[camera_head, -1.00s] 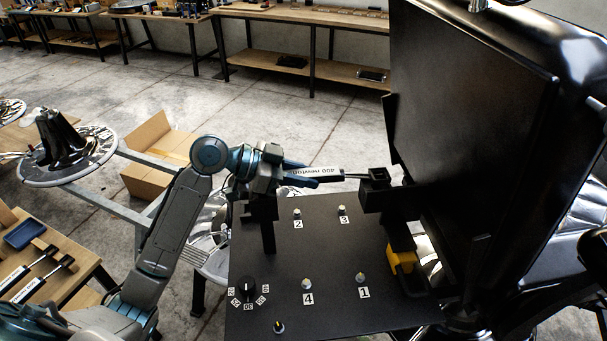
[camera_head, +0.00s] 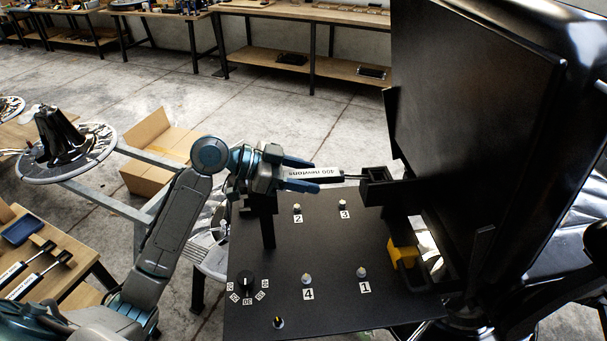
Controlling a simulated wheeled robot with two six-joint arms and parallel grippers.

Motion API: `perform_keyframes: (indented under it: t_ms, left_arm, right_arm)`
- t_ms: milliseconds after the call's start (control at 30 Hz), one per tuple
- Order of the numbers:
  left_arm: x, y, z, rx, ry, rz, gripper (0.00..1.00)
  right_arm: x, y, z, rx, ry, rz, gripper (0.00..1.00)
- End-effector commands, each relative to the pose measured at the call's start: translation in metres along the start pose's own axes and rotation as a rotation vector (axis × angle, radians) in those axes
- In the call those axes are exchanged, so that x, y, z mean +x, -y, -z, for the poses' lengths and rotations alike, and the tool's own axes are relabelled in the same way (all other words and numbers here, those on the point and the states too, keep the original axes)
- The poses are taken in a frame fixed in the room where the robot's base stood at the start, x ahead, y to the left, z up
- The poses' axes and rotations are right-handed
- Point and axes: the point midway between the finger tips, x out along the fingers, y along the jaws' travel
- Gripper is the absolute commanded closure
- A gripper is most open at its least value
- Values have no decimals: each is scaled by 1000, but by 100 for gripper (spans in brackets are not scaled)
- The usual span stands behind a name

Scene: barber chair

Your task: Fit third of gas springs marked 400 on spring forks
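A gas spring (camera_head: 322,173) with a white label reading 400 newtons lies nearly level above the black control panel. Its rod end meets the black fork (camera_head: 378,190) beside the chair's black backrest; whether it is fully seated I cannot tell. Its other end is hidden at my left gripper, above a black post (camera_head: 267,230). My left gripper (camera_head: 312,174) is around the spring body, with its blue fingers spread and a gap showing above and below it. Two more gas springs (camera_head: 22,268) lie on the wooden table at left. My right gripper is not in view.
The black panel (camera_head: 325,255) carries numbered knobs and a dial. A yellow part (camera_head: 403,253) sits at its right edge. The chair backrest (camera_head: 475,130) rises at right. A cardboard box (camera_head: 150,140) lies on the floor behind my arm. Open floor extends toward the far benches.

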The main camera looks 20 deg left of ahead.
Motion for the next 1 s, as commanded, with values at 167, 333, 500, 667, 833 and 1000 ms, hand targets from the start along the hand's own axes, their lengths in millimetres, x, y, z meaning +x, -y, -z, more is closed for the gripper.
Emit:
perform_keyframes:
  t_ms: [167, 333, 500, 667, 833, 1000]
  left_arm:
    - [0, 0, 0, 0, 1, 0, 49]
    - [-2, 0, -2, 0, 3, 1, 49]
    - [-15, 1, -3, 4, 6, 2, 49]
    - [-34, 1, -4, 3, 7, 3, 49]
    - [-53, 0, -4, 3, 7, 2, 49]
    - [-71, 1, -4, 2, 6, 2, 49]
  right_arm:
    - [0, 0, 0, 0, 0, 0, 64]
    - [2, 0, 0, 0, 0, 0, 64]
    - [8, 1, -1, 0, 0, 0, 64]
    - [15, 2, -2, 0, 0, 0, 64]
    - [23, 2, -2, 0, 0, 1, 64]
    - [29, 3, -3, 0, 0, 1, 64]
